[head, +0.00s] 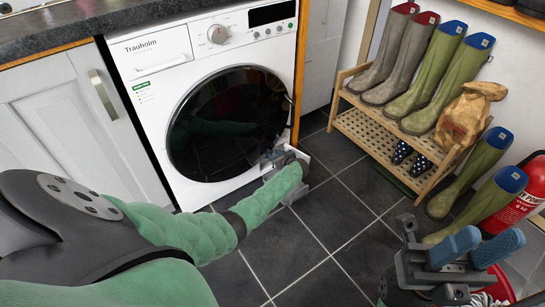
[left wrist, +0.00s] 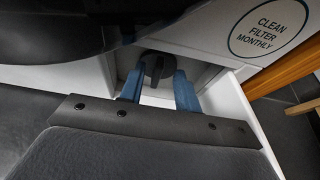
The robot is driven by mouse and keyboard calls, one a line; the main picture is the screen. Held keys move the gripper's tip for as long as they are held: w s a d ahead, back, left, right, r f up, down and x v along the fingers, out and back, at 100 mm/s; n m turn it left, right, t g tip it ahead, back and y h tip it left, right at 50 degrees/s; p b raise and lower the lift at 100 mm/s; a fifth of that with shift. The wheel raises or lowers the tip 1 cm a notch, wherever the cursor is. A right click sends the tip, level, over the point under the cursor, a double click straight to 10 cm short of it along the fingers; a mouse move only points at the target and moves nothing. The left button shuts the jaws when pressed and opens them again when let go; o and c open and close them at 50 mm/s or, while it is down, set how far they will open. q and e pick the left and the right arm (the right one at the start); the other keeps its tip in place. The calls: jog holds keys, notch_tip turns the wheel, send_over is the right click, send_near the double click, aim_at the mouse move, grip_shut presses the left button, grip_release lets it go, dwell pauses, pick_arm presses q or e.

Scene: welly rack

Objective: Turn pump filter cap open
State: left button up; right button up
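The washing machine (head: 150,75) stands at the counter with its round door shut. In the head view my left gripper (head: 275,160) is low at its front right corner, over the filter opening, and hides the cap. In the left wrist view the dark round filter cap (left wrist: 156,68) sits in a white recess, its raised ridge roughly upright. My left gripper (left wrist: 160,88) has its blue fingers apart, one on each side of the cap; whether they touch its rim is unclear. My right gripper (head: 482,248) is open and empty at the lower right.
A "clean filter monthly" label (left wrist: 270,27) is beside the recess. A slatted rack (head: 375,132) with wellies and a paper bag (head: 466,115) stands at the right. Other wellies (head: 470,175) and a red extinguisher (head: 515,200) are near my right gripper. The tiled floor (head: 310,235) between is clear.

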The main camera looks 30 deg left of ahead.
pick_arm(q)
jog(key=shift+x, duration=1)
grip_shut()
